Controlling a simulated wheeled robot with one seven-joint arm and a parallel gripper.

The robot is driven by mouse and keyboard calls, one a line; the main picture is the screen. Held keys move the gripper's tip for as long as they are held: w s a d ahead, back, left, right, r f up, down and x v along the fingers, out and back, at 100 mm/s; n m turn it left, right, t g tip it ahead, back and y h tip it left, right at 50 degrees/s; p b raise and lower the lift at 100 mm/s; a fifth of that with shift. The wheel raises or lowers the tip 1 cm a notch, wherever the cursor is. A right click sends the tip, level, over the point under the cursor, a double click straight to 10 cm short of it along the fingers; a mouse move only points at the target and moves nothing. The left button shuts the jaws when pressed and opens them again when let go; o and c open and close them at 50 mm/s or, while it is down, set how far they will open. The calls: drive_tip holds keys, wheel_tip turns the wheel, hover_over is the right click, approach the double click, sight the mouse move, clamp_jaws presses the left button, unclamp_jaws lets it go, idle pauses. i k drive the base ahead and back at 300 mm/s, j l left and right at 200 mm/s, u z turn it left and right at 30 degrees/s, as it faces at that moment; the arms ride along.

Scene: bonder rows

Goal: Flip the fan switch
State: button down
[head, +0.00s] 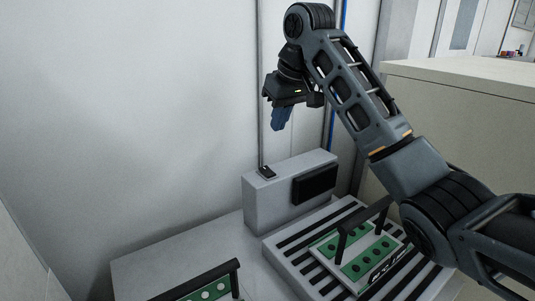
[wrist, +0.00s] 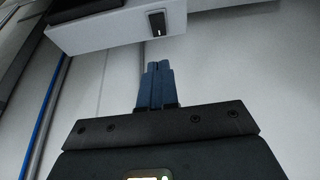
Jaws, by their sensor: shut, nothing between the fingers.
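The fan switch (head: 266,172) is a small black rocker with a light mark, set on the top left of a grey box (head: 262,207). In the wrist view the switch (wrist: 157,22) sits near the edge of the box (wrist: 115,22), beyond my fingertips. My gripper (head: 279,125) is above the box and points down, with its blue fingers together and empty. In the wrist view my gripper (wrist: 157,68) is apart from the switch, with a gap between them. I cannot tell which way the rocker is tipped.
A dark panel (head: 314,184) is on the box's front. A slatted grey platform (head: 285,262) holds a green-striped plate (head: 352,268) with a black handle. Another handled green plate (head: 203,292) is at the bottom. A beige cabinet (head: 470,120) stands right; a wall (head: 150,120) is behind.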

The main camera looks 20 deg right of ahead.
sight(266, 172)
drive_tip(key=l+u, duration=0.25)
drive_tip(key=l, duration=0.45)
drive_tip(key=l+u, duration=0.25)
drive_tip(key=l, duration=0.4)
